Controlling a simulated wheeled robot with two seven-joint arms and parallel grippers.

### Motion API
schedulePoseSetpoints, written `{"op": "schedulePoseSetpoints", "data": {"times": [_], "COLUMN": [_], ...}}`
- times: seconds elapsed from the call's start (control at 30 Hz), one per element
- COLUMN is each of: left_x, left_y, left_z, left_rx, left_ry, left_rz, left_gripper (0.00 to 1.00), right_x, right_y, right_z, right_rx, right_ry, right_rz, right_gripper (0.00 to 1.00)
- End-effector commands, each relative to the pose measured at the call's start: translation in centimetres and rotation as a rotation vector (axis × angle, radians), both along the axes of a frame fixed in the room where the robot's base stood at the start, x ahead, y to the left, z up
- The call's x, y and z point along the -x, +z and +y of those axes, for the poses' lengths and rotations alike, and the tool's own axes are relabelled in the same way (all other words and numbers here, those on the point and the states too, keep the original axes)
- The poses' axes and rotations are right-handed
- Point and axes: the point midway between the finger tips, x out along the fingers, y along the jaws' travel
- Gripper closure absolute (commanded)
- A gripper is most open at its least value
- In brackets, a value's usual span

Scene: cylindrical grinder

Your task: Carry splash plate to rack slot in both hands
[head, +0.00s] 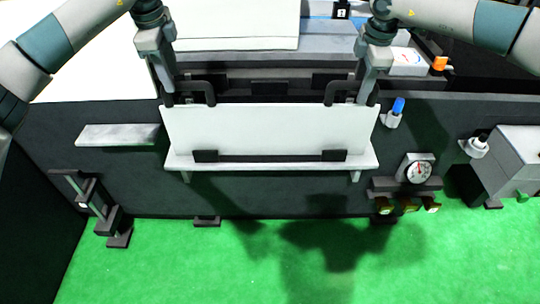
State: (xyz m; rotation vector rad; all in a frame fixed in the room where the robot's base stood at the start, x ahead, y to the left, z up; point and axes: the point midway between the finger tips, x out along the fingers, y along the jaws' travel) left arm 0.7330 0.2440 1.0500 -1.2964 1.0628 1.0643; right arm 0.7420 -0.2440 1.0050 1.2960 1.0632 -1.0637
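The splash plate (270,130) is a wide white panel standing upright against the dark front of the machine. It has a black handle near each top corner, a left handle (198,88) and a right handle (343,90). Its lower edge is at a pale ledge (270,166) with two black clips, left (206,156) and right (333,155), in front of it. Whether it is fully seated there is unclear. My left gripper (168,98) is at the outer end of the left handle, and my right gripper (367,98) at that of the right handle. Their finger gaps are hidden.
A short grey shelf (118,135) is left of the plate. To the right are a blue-capped knob (397,107), a round gauge (418,171) and a grey box (515,160). A dark bracket (92,200) stands lower left. The green floor (200,270) in front is clear.

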Motion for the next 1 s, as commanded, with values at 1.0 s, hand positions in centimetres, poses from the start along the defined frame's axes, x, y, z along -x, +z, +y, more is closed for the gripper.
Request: {"op": "schedulePoseSetpoints", "data": {"times": [1.0], "left_x": [1.5], "left_y": [7.3], "left_z": [0.0], "left_rx": [0.0], "left_ry": [0.0], "left_rz": [-0.001], "left_gripper": [0.61], "right_x": [0.0], "right_y": [0.2], "right_z": [0.0], "right_rx": [0.0], "right_ry": [0.0], "right_rz": [0.0], "right_gripper": [0.61]}}
